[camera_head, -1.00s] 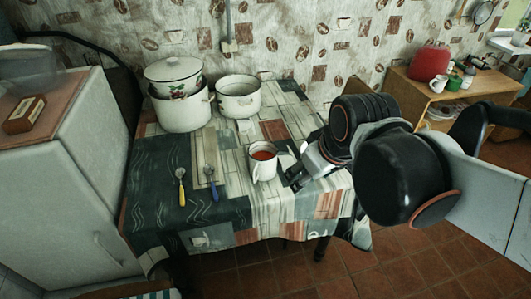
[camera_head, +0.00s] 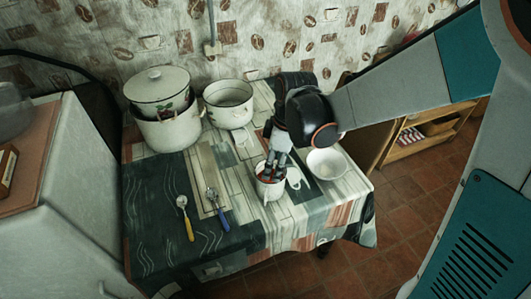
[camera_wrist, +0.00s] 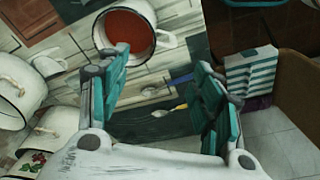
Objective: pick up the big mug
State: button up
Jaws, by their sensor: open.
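The big mug (camera_head: 265,193) is white with a dark rim and stands on the table, with red liquid inside. The wrist view shows the mug (camera_wrist: 104,36) from above at the upper left, its handle toward the right. My gripper (camera_head: 273,170) points down over the mug in the head view, and its fingers hide part of the rim. In the wrist view my gripper (camera_wrist: 160,70) is open with nothing held between the fingers. The left finger overlaps the near edge of the mug; I cannot tell whether they touch.
A lidded pot (camera_head: 170,132) and an open pot (camera_head: 229,117) stand at the back left. A white bowl (camera_head: 326,164) sits right of the mug. A yellow-handled spoon (camera_head: 186,218) and a blue-handled one (camera_head: 215,203) lie at the left. The front of the table is clear.

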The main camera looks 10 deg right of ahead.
jog(key=b, duration=0.3)
send_over(267, 190)
jog(key=f, duration=0.5)
jog(key=d+f, duration=0.1)
jog(key=f, duration=0.2)
jog(key=shift+w+f, duration=0.1)
jog(key=shift+w, duration=0.05)
jog(key=f+b, duration=0.1)
jog(key=f, duration=0.2)
jog(key=a+f+b, duration=0.1)
jog(key=f, duration=0.1)
jog(key=shift+s+b, duration=0.25)
jog(key=shift+b, duration=0.1)
grip_shut()
